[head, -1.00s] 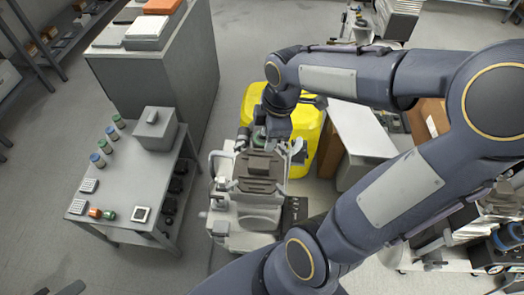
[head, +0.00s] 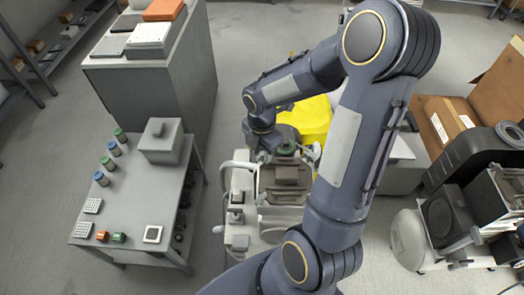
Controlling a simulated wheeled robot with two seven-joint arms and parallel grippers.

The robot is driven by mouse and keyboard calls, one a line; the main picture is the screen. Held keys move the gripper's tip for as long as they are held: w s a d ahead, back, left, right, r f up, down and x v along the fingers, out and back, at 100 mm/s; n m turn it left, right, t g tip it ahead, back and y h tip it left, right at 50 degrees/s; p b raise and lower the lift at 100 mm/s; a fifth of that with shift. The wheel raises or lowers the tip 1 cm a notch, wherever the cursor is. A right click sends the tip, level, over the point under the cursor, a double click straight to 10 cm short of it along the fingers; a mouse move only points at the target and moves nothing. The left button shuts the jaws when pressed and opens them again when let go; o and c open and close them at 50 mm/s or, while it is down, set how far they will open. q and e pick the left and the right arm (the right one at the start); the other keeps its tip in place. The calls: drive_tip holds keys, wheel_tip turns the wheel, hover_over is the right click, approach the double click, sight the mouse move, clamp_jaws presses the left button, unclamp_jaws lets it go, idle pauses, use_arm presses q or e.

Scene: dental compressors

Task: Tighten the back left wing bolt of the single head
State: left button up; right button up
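The pale grey machine (head: 240,235) in the middle of the head view, with a dark ribbed block (head: 287,176) on top, appears to be the single head unit. My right gripper (head: 258,152) points down at the machine's back left, close to a curved white handle-like part (head: 236,165). Its fingertips are small and dark, so I cannot tell whether they are open, shut or touching anything. I cannot make out the back left wing bolt. My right arm hides the machine's right side. My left gripper is out of view.
A grey table (head: 130,215) with small jars, trays and a grey box (head: 162,141) stands at left, before a tall grey cabinet (head: 160,85). A yellow container (head: 312,120) is behind the machine. Cardboard boxes (head: 440,125) and other equipment (head: 445,225) stand at right. Open floor shows at lower left.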

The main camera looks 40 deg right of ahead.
clamp_jaws()
drive_tip(key=shift+m, duration=0.3)
drive_tip(key=m, duration=0.3)
drive_tip(key=shift+m, duration=0.4)
drive_tip(key=m+b, duration=0.1)
drive_tip(key=m, duration=0.3)
drive_tip(key=shift+m, duration=0.3)
drive_tip(key=m, duration=0.4)
drive_tip(key=shift+m, duration=2.5)
